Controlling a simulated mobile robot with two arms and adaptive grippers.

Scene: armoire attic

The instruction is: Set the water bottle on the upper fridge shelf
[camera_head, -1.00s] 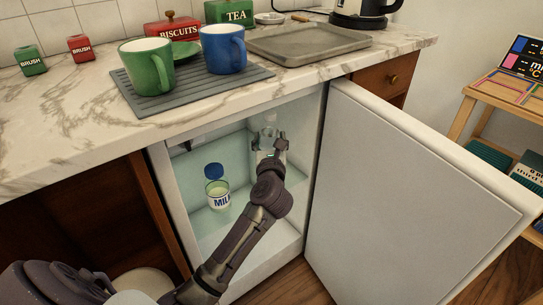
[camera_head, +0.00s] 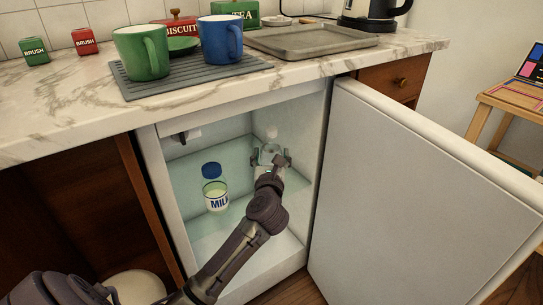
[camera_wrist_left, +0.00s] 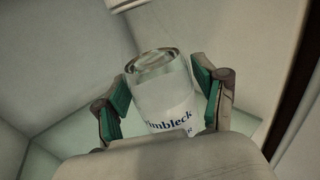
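The water bottle (camera_head: 268,154) is clear glass and sits inside the open fridge, at the right of the compartment. In the left wrist view the bottle (camera_wrist_left: 163,92) has a white label with dark lettering and leans a little in the picture. My left gripper (camera_head: 271,160) has a finger on each side of it and looks shut on it; in the wrist view the green pads of the gripper (camera_wrist_left: 162,95) flank it closely. The upper fridge shelf (camera_head: 207,222) is pale green glass. Whether the bottle's base touches it is hidden. My right gripper is not in view.
A milk bottle (camera_head: 215,188) with a blue cap stands on the shelf to the left. The fridge door (camera_head: 415,185) is open to the right. The counter (camera_head: 60,105) above holds green and blue mugs on a grey mat, tins, a tray and a kettle.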

